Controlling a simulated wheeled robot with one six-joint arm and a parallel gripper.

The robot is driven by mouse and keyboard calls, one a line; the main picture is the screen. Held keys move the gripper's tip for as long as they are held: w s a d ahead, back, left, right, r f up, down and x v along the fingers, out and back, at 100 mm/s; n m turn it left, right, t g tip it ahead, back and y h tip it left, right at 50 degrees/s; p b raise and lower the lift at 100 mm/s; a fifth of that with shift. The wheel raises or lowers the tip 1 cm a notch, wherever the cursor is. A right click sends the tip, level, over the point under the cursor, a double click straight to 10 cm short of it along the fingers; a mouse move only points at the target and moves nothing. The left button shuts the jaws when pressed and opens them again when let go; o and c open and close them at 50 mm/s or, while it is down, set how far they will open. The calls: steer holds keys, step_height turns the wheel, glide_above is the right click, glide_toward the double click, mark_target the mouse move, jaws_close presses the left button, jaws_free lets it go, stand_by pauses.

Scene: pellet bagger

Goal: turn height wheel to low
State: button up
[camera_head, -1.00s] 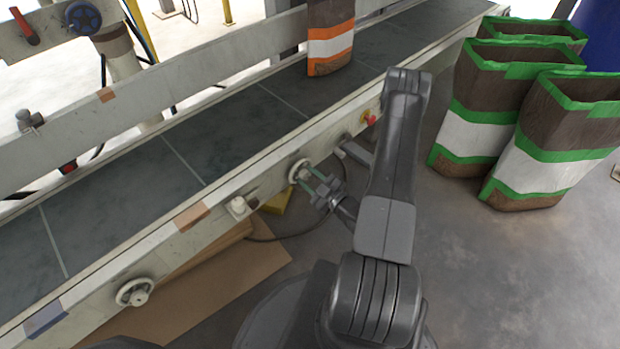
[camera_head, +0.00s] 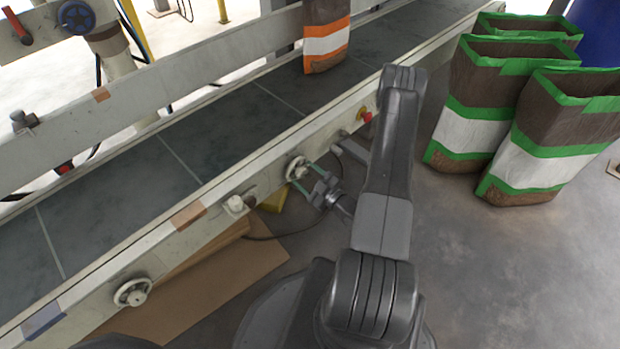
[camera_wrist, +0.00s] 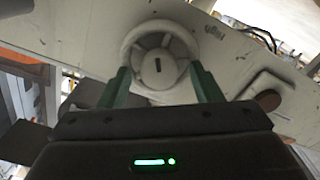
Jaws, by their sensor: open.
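A pale round handwheel (camera_head: 298,168) sits on the side rail of the conveyor, in front of my gripper (camera_head: 308,176). In the wrist view the wheel (camera_wrist: 160,42) shows a spoked rim and a hub with a dark slot. My gripper (camera_wrist: 161,72) is open, with one green finger at the lower left of the rim and one at the lower right. I cannot tell whether the fingers touch the rim. A similar pale wheel (camera_head: 132,292) is farther left on the same rail.
A brown bag with an orange band (camera_head: 326,40) stands on the dark conveyor belt (camera_head: 235,130). Several green-edged bags (camera_head: 555,140) stand on the floor at right. A blue handwheel (camera_head: 75,16) is at upper left.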

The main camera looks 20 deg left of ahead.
steer(key=p+v, duration=0.2)
steer(key=v, duration=1.2)
steer(key=shift+w+a, duration=0.1)
steer(key=shift+a, duration=0.05)
steer(key=b+x, duration=0.2)
steer(key=x, duration=1.1)
steer(key=shift+w+a, duration=0.1)
steer(key=shift+a, duration=0.2)
